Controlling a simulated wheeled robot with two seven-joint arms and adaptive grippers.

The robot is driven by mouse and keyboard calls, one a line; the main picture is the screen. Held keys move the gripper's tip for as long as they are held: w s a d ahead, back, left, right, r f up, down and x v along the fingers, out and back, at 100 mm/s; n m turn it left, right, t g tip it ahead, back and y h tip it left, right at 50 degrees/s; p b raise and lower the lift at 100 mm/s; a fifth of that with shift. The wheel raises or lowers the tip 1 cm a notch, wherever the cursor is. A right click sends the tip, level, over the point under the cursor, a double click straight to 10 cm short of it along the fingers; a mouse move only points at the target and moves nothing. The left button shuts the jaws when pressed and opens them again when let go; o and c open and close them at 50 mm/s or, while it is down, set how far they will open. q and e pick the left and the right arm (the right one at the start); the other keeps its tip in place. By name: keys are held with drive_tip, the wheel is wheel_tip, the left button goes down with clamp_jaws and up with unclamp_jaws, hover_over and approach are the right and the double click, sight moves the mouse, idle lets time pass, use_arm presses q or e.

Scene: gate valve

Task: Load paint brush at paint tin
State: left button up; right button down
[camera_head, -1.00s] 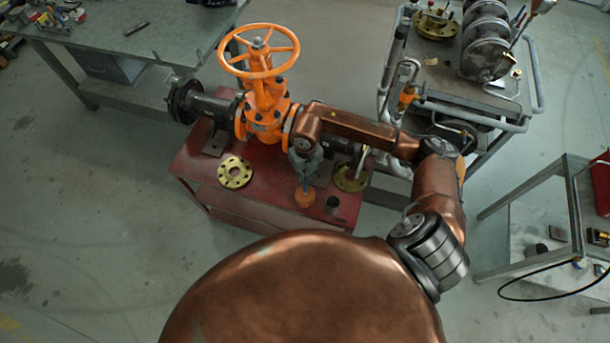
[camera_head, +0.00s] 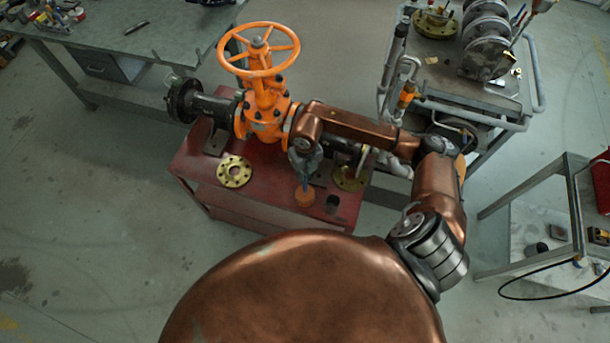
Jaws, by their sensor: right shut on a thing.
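My right gripper (camera_head: 305,165) hangs over the front part of the red stand, pointing down. It is shut on the paint brush (camera_head: 305,184), of which a short blue piece shows below the fingers. The brush is roughly upright, with its lower end at the orange paint tin (camera_head: 305,199). The tin stands on the red stand's top. The bristles are too small to make out, and I cannot tell how deep they reach. My left gripper is not in view.
The orange gate valve (camera_head: 262,110) with its handwheel stands behind on the red stand (camera_head: 265,192). Brass flanges lie on either side of the tin, the left one (camera_head: 234,172) fully visible. A grey cart (camera_head: 470,112) stands at the right and a workbench (camera_head: 150,40) at the back left.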

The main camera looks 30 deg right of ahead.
idle(0.5)
drive_tip(key=shift+r+p, duration=2.2)
drive_tip(key=shift+r, duration=1.35)
drive_tip(key=n, duration=0.1)
drive_tip(key=r+n, duration=0.1)
drive_tip(key=shift+a+n, duration=0.4)
drive_tip(key=a+r+n, duration=0.1)
drive_tip(key=r+n, duration=0.2)
drive_tip(key=n, duration=0.8)
drive_tip(key=s+a+r+n+b, duration=0.1)
drive_tip(key=r+n, duration=0.3)
drive_tip(key=n, duration=0.7)
drive_tip(key=s+a+r+n, duration=0.1)
drive_tip(key=a+r+n, duration=0.2)
drive_tip(key=n, duration=0.9)
drive_tip(key=shift+a+r, duration=0.25)
drive_tip(key=shift+r, duration=0.1)
